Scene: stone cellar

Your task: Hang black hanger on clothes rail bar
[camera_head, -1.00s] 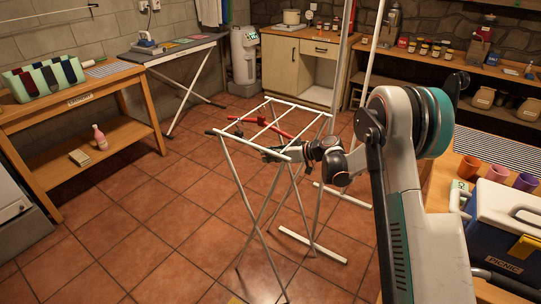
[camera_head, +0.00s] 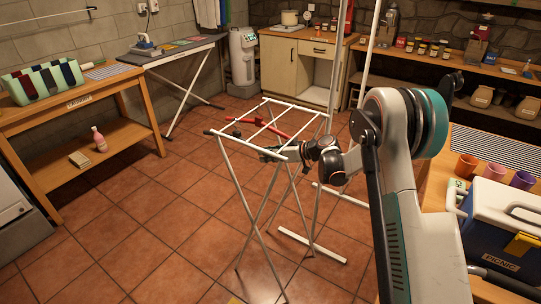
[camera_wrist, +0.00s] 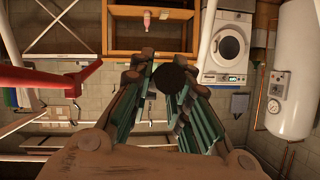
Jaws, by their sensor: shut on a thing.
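My gripper (camera_head: 268,153) is low over the near side of a white folding rack (camera_head: 252,186) in the head view. In the wrist view its teal-padded fingers (camera_wrist: 160,92) close around a dark, rounded thing, which looks like the black hanger (camera_wrist: 172,77) seen end-on; its full shape is hidden. A red hanger (camera_head: 277,133) lies on the rack's top bars, just beyond my gripper, and shows at the left of the wrist view (camera_wrist: 50,80). White uprights (camera_head: 368,45) behind the rack look like the clothes rail; its top bar is out of the head view.
A wooden bench (camera_head: 80,98) stands at the left and an ironing board (camera_head: 172,50) at the back. At the right, a table holds a blue-and-white cooler (camera_head: 490,235) and several cups (camera_head: 494,173). The tiled floor left of the rack is clear.

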